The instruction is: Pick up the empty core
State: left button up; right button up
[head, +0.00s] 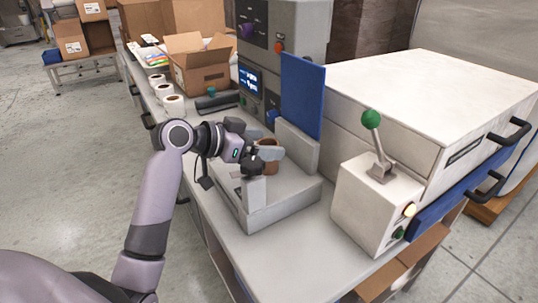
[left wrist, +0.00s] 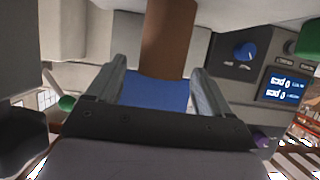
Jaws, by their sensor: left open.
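The empty core (head: 269,164) is a brown cardboard tube standing on the pale grey weigher (head: 285,207). My left gripper (head: 262,160) reaches over the weigher from the left, close against the core, and partly hides it. In the left wrist view the core (left wrist: 167,40) shows as a brown tube in line with the gap between the two fingers of my left gripper (left wrist: 158,72). The fingers are apart, one on either side of it, and I see no grip on it. My right gripper is out of view.
A blue upright panel (head: 303,95) and a grey control housing stand behind the weigher. A white box with a green-knobbed lever (head: 376,195) stands to the right. White rolls (head: 173,105) and an open carton (head: 200,72) sit further back on the bench.

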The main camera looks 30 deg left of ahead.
pick_arm(q)
jog(key=shift+x, duration=1.85)
jog(key=shift+a+f, duration=0.1)
jog(key=shift+f, duration=0.1)
jog(key=c, duration=1)
jog(key=shift+c, duration=0.2)
